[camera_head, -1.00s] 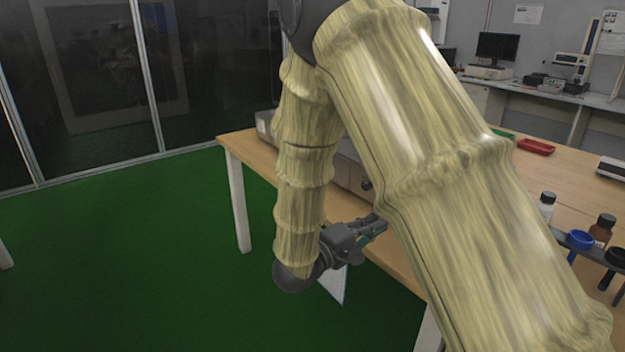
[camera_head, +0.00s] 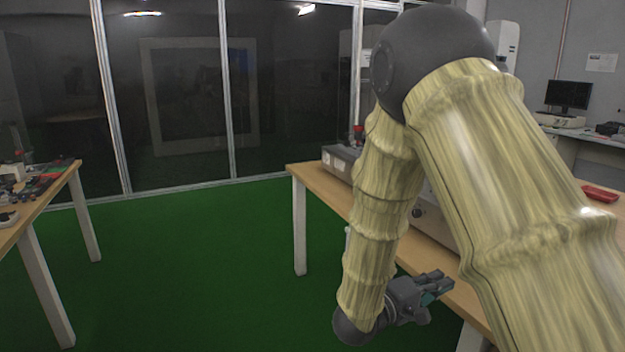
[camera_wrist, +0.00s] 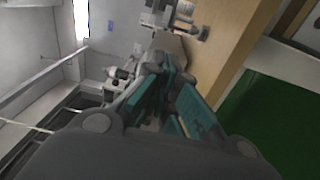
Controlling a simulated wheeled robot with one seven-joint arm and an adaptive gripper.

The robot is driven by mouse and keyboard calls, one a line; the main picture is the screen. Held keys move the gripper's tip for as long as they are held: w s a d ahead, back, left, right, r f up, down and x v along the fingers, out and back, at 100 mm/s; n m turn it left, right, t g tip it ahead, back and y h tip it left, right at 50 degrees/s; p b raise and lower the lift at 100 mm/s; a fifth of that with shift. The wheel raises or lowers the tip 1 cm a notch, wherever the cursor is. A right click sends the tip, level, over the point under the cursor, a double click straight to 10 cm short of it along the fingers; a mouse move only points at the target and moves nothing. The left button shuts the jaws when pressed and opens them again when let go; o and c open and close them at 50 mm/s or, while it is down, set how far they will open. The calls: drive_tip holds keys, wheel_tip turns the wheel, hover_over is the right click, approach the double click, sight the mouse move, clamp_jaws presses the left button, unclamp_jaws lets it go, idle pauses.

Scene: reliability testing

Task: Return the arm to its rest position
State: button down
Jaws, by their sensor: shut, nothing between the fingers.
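My arm is folded, with its pale sleeved links filling the right side of the head view. My gripper (camera_head: 437,284) hangs low at the end of the forearm, beside the near edge of the wooden table (camera_head: 318,181). Its fingers point to the right and are shut with nothing held. In the wrist view my gripper's teal finger pads (camera_wrist: 178,108) show close up, with the table's edge beyond them. My upper arm hides much of the table.
A grey instrument (camera_head: 340,160) stands on the table behind my arm. A red tray (camera_head: 599,194) lies on the table at the right. Another table (camera_head: 75,172) with small items stands at the left. Open green floor (camera_head: 200,270) lies between the tables.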

wheel_tip(320, 180, down, 19)
drive_tip(key=s+t+y, duration=0.2)
drive_tip(key=y, duration=0.5)
drive_tip(key=s+a+f+m+g+y, duration=0.1)
drive_tip(key=s+f+g+y, duration=0.15)
drive_tip(key=s+f, duration=0.6)
drive_tip(key=s+a+f+m+g+y, duration=0.15)
drive_tip(key=s+f+y, duration=0.35)
drive_tip(key=f, duration=0.6)
drive_tip(key=s+a+f+m+g+y, duration=0.1)
drive_tip(key=s+f+m+g, duration=0.15)
drive_tip(key=s, duration=0.85)
drive_tip(key=s+a+f+m+g+y, duration=0.15)
drive_tip(key=s+f+g, duration=0.25)
drive_tip(key=s, duration=0.7)
wheel_tip(320, 180, up, 17)
drive_tip(key=n+p, duration=0.1)
drive_tip(key=p, duration=1.6)
drive_tip(key=shift+a, duration=0.15)
